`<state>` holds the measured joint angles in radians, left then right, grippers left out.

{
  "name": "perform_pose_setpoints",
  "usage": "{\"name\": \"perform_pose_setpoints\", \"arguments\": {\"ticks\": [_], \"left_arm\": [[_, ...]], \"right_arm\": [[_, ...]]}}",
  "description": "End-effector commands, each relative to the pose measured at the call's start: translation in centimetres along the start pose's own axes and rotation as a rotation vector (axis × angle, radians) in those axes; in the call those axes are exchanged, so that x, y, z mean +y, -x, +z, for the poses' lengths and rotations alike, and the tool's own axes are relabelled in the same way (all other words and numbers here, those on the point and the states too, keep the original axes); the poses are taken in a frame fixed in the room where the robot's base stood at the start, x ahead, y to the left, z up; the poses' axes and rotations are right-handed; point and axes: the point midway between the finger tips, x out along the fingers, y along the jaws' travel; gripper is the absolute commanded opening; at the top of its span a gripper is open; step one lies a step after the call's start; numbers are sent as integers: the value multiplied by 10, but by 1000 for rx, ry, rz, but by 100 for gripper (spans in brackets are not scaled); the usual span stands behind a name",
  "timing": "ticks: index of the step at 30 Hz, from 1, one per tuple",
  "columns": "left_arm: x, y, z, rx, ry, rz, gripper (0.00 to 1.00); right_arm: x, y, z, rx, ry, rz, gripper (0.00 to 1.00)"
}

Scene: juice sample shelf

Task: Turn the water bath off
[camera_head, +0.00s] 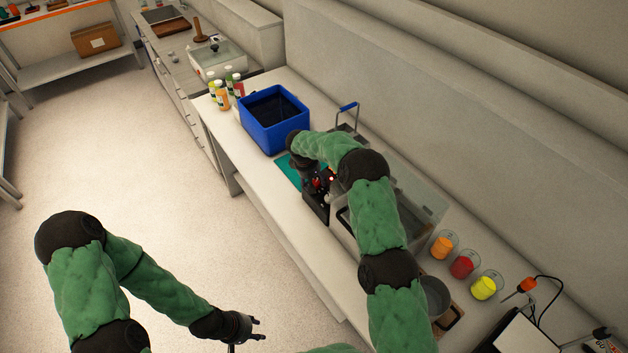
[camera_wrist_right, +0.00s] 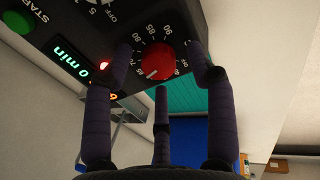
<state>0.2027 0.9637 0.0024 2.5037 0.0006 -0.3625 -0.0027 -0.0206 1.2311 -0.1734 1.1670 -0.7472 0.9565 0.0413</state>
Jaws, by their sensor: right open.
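The water bath (camera_head: 428,208) is a clear-walled tank on the bench, partly hidden behind my right arm. Its black control box (camera_head: 316,206) faces the bench front. In the right wrist view the panel has a red dial knob (camera_wrist_right: 155,61), a green START button (camera_wrist_right: 18,22), an OFF marking (camera_wrist_right: 111,17), a green display reading 0 min (camera_wrist_right: 72,60) and a lit red lamp (camera_wrist_right: 104,66). My right gripper (camera_wrist_right: 160,70) is open, its fingers spread around the red knob; contact is unclear. My left gripper (camera_head: 256,329) is open and empty over the floor.
A blue crate (camera_head: 273,142) stands further along the bench beside several juice bottles (camera_head: 226,88). A teal mat (camera_head: 290,172) lies by the control box. Orange, red and yellow beakers (camera_head: 462,266), a pot (camera_head: 436,295) and wired equipment stand right of the bath.

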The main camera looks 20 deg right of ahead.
Motion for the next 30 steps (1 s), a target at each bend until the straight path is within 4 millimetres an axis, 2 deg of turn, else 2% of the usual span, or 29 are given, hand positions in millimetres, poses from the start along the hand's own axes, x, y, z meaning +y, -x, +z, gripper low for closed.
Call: {"name": "perform_pose_setpoints", "arguments": {"ticks": [10, 15, 16, 30], "left_arm": [[0, 0, 0, 0, 0, 0, 40], [0, 0, 0, 0, 0, 0, 40], [0, 0, 0, 0, 0, 0, 40], [0, 0, 0, 0, 0, 0, 40]], "right_arm": [[0, -4, 0, 1, 0, 0, 56], [0, -4, 0, 1, 0, 0, 8], [0, -4, 0, 1, 0, 0, 2], [-1, -4, -1, 3, 5, -1, 1]]}}
